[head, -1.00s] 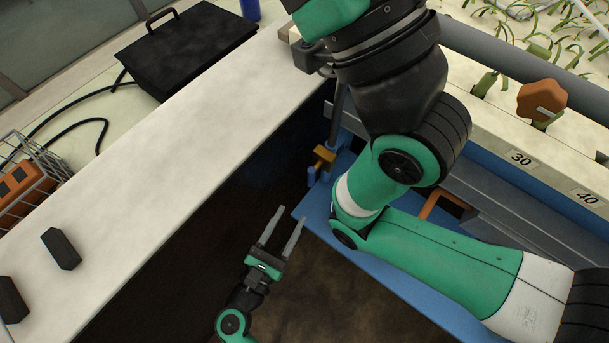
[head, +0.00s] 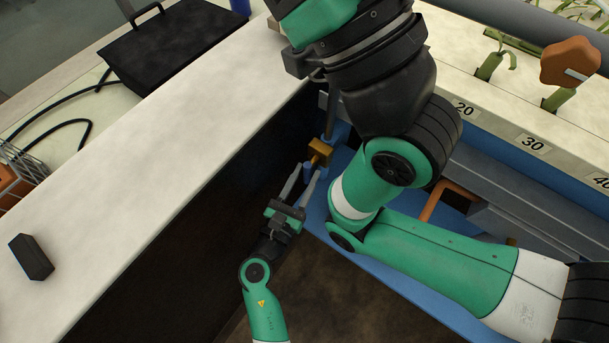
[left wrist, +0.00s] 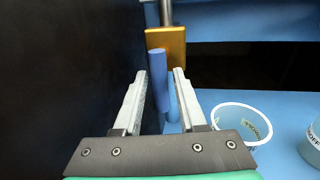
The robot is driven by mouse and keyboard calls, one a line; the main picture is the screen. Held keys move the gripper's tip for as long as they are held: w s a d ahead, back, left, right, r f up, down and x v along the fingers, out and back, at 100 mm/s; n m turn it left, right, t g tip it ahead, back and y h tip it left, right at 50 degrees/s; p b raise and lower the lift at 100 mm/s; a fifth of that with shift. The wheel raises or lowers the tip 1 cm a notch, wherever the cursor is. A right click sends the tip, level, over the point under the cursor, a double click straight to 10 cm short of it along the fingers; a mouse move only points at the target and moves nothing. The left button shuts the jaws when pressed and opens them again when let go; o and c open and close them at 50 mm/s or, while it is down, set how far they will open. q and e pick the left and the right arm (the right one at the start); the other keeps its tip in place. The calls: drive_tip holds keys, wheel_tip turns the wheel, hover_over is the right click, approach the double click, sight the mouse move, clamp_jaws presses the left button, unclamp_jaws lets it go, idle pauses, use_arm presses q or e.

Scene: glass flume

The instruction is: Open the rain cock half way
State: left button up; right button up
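The rain cock shows as a brass block (head: 320,152) on a thin upright pipe beside the dark wall. In the left wrist view the brass block (left wrist: 166,47) is ahead, with a blue handle (left wrist: 158,75) at its front pointing toward me. My left gripper (head: 306,171) is open just short of the brass block. In the left wrist view its fingertips (left wrist: 159,73) stand on either side of the blue handle in the picture; I cannot tell if either touches it. A second blue pipe (left wrist: 173,104) shows lower, between the fingers. My right gripper is not in view.
The dark wall (left wrist: 70,80) is close on the left. My other arm's large links fill the centre and right.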

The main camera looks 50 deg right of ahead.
use_arm(q)
clamp_jaws()
idle(1.1)
